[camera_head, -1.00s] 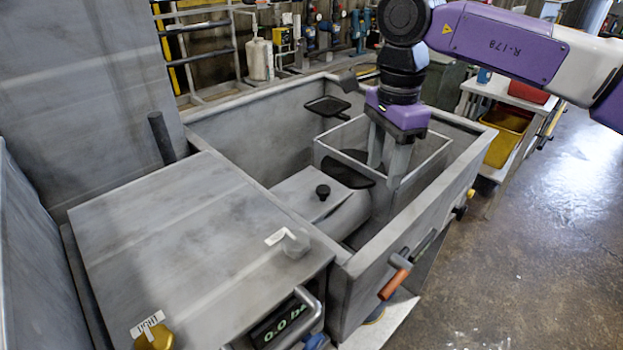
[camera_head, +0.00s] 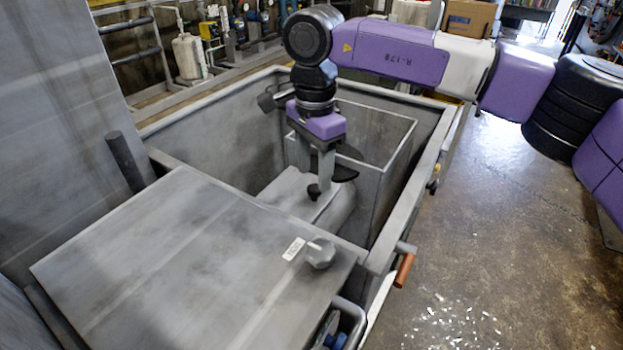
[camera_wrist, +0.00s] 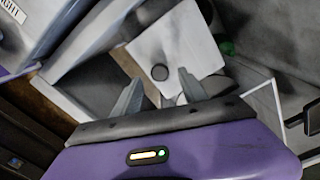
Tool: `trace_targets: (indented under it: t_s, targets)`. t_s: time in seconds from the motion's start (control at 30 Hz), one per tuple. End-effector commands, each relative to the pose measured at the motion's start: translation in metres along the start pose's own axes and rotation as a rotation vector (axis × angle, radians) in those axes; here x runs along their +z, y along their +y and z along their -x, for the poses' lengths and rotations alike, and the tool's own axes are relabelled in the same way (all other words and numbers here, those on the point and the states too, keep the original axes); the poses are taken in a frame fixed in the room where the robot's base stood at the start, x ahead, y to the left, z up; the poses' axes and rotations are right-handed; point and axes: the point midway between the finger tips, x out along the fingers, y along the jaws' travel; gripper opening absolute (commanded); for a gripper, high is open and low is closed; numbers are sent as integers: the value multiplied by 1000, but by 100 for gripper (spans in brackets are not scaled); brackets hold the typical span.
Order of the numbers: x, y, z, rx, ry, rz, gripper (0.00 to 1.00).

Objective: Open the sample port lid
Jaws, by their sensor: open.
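A light grey flat plate (camera_head: 295,188) with a small black knob (camera_head: 314,192) lies on a rounded grey housing inside the open bin; it looks like the sample port lid and appears down. In the wrist view the plate (camera_wrist: 176,45) shows with its round dark knob (camera_wrist: 159,72) in front of the gap between my fingers. My gripper (camera_head: 312,178) points down into the bin, open and empty. In the head view the nearer finger lies close to the knob; I cannot tell whether it touches. My gripper (camera_wrist: 160,85) partly hides the plate's near edge in the wrist view.
The bin's grey walls (camera_head: 437,150) surround my gripper. An inner open box (camera_head: 395,135) stands to its right, and a black paddle-like part (camera_head: 345,172) sits close behind. A large grey cover (camera_head: 190,270) with a grey knob (camera_head: 321,253) is in front. An orange handle (camera_head: 404,268) sticks out right.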

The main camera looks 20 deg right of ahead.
Motion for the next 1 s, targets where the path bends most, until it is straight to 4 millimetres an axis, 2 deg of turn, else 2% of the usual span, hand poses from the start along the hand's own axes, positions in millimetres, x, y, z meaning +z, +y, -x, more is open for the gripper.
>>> trace_targets:
  t_s: [0.1,0.23,0.57,0.6,0.83,0.87,1.0]
  targets:
    - [0,1,-16,3,-1,0,50]
    - [0,0,-28,1,-1,0,50]
    - [0,0,-34,0,1,0,50]
    - [0,0,-34,0,1,0,48]
    - [0,0,-34,0,1,0,3]
    - [0,0,-34,0,1,0,0]
    - [0,0,-34,0,1,0,0]
